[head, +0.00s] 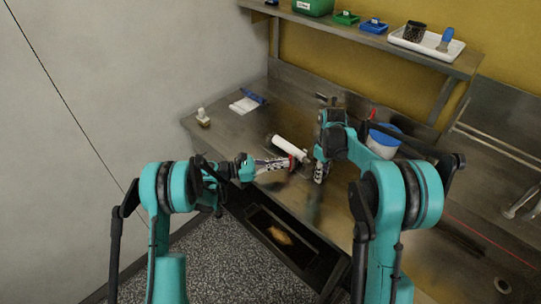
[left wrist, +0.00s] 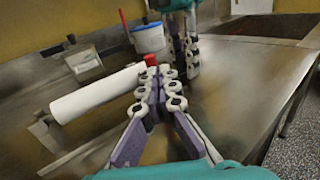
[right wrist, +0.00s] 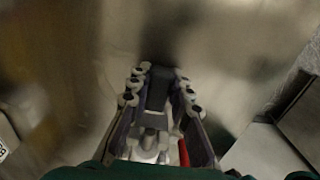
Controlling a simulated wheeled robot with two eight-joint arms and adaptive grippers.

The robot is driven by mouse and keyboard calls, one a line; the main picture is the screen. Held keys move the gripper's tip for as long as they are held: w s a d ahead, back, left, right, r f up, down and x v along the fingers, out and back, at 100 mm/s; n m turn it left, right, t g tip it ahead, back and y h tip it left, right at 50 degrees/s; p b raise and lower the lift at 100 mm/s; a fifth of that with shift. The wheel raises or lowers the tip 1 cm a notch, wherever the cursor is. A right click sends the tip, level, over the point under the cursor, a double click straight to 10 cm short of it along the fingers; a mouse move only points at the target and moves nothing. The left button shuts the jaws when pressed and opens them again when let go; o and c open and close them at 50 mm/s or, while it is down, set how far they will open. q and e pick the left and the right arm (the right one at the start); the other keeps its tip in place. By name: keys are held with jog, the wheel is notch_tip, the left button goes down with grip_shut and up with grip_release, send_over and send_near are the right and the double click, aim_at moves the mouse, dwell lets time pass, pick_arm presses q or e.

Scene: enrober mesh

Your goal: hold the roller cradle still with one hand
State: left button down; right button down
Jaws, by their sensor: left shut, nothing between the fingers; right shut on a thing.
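A white roller (head: 291,145) lies on the bench, also in the left wrist view (left wrist: 95,95). The grey metal roller cradle (left wrist: 45,132) shows at its far-left end; its other end is hidden by my grippers. My left gripper (head: 288,163) is shut and empty beside the roller's near end; its fingertips (left wrist: 160,88) touch each other. My right gripper (head: 320,173) points down near the roller's near end. In the right wrist view its fingers (right wrist: 155,88) are shut on a dark grey piece (right wrist: 157,82); whether that belongs to the cradle I cannot tell. A red part (left wrist: 150,60) shows by the roller end.
A white-and-blue tub (head: 383,140) stands behind my right arm. A small bottle (head: 203,117) and a white cloth (head: 244,105) lie at the back left. A shelf (head: 350,33) with bins and a tray (head: 428,42) is above. The open bench bay (head: 290,240) is below.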

pick_arm(q)
jog(key=shift+s+d, duration=0.2)
pick_arm(e)
jog(key=shift+a, duration=0.1)
pick_arm(q)
jog(key=v, duration=1.4)
jog(key=shift+w, duration=0.1)
pick_arm(e)
jog(key=c, duration=1.3)
grip_release()
jog(key=shift+r, duration=0.15)
